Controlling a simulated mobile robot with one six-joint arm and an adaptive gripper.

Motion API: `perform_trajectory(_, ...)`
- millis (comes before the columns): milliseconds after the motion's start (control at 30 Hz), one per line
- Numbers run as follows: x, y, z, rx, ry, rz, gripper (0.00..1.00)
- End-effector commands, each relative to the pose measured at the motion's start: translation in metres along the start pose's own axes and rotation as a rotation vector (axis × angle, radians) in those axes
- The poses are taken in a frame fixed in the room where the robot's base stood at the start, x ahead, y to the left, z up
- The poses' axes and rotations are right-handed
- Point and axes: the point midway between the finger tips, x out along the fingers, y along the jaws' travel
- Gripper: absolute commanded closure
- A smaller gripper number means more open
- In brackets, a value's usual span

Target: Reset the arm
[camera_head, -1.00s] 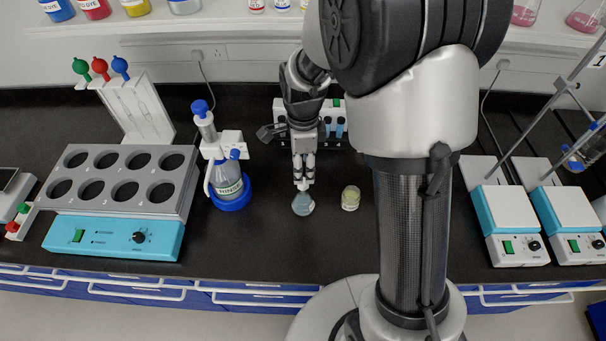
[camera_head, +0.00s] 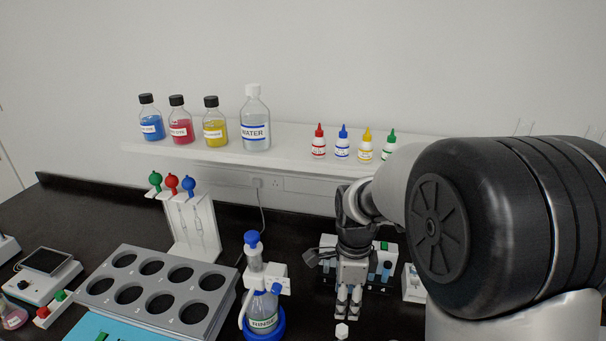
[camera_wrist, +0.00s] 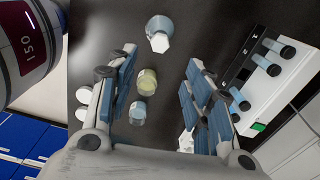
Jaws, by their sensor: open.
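My gripper (camera_head: 348,308) hangs pointing down over the black bench in the head view, beside the rinse bottle and in front of a white tube unit. In the wrist view my gripper (camera_wrist: 160,60) has its two blue-padded fingers spread wide, with nothing held between them. Between and beyond the fingers are a small flask with a white top (camera_wrist: 158,40), a jar with yellow-green contents (camera_wrist: 147,81) and a jar with pale blue contents (camera_wrist: 138,110). In the head view a white top (camera_head: 341,331) shows just below the fingertips; what it belongs to is cut off.
The rinse bottle (camera_head: 264,312) stands left of my gripper. A grey rack with numbered holes (camera_head: 155,285) is further left. The white tube unit (camera_wrist: 277,85) lies close right of the fingers in the wrist view. A wall shelf (camera_head: 290,146) holds dye, water and dropper bottles.

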Motion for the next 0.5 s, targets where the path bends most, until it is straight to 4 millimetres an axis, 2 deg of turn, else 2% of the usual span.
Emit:
perform_trajectory(167, -0.034, 0.021, -0.004, -0.211, -0.005, -0.058, 0.53)
perform_trajectory(300, -0.071, 0.059, -0.013, -0.538, 0.010, -0.138, 0.53)
perform_trajectory(500, -0.104, 0.122, -0.026, -1.034, 0.083, -0.248, 0.53)
